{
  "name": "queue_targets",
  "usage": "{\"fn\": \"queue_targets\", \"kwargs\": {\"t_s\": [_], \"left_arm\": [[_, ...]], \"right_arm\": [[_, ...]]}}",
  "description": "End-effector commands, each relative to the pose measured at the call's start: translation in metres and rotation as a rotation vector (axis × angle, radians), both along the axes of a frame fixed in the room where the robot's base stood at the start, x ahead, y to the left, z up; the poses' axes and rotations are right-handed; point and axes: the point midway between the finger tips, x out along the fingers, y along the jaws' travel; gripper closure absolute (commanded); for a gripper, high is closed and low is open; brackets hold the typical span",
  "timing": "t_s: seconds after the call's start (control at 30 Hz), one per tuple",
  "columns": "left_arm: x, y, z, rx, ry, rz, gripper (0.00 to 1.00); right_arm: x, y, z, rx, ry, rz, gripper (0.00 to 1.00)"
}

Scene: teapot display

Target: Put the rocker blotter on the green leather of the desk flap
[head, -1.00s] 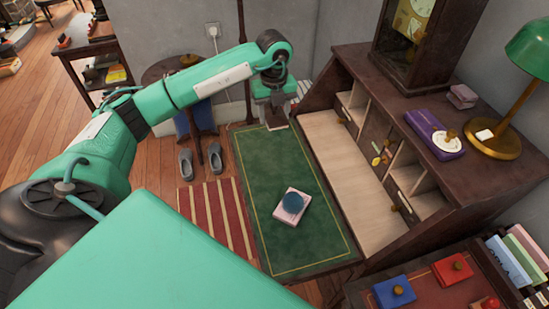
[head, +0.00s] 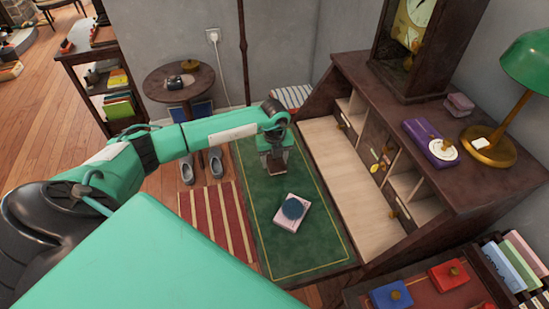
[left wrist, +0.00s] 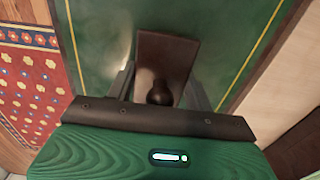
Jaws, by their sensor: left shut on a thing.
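My left gripper (head: 272,156) is over the far part of the green leather (head: 300,245) of the desk flap, pointing down. It is shut on the rocker blotter (left wrist: 168,56), a dark brown block with a dark round knob. In the left wrist view the knob sits between the fingers (left wrist: 160,92), with green leather below and around the block. In the head view the blotter is mostly hidden by the gripper. I cannot tell whether it touches the leather. My right gripper is not in view.
A pale pink box (head: 292,224) with a round blue thing (head: 293,208) on it lies on the leather, nearer than the gripper. Bare leather surrounds it. The desk's pigeonholes (head: 405,180) rise to the right. Blue (head: 391,294) and red (head: 449,274) knobbed blocks lie at lower right.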

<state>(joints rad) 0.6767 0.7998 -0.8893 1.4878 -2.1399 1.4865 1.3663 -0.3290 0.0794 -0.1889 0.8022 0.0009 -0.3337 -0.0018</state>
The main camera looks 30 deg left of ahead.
Motion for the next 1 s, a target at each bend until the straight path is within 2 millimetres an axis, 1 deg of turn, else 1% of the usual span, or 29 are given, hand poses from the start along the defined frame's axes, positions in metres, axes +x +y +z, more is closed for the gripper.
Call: {"fn": "queue_targets", "kwargs": {"t_s": [0.17, 0.3, 0.33, 0.43, 0.53, 0.77, 0.8, 0.87, 1.0], "left_arm": [[0.001, 0.000, 0.001, 0.000, -0.003, 0.000, 0.78], [0.001, 0.000, -0.003, -0.001, -0.002, 0.000, 0.78], [0.001, 0.000, -0.003, 0.000, -0.001, 0.000, 0.45], [0.001, 0.000, -0.002, 0.000, -0.001, 0.000, 0.26], [0.001, 0.000, -0.002, 0.000, -0.001, 0.000, 0.26], [0.001, 0.000, 0.001, -0.001, -0.002, 0.000, 0.26], [0.001, 0.000, 0.004, 0.000, -0.003, 0.000, 0.26], [0.001, 0.000, 0.009, 0.000, -0.005, -0.001, 0.26], [0.002, 0.001, 0.034, 0.000, -0.006, 0.000, 0.26]], "right_arm": [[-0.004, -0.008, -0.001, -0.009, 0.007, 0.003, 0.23], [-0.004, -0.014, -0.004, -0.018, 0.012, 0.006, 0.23], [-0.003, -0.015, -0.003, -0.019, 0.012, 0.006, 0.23], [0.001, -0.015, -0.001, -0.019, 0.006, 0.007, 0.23], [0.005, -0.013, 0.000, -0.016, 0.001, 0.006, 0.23], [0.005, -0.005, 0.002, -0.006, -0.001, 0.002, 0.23], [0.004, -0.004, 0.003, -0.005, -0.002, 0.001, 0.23], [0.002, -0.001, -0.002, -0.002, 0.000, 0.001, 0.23], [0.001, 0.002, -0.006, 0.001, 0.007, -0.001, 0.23]]}}
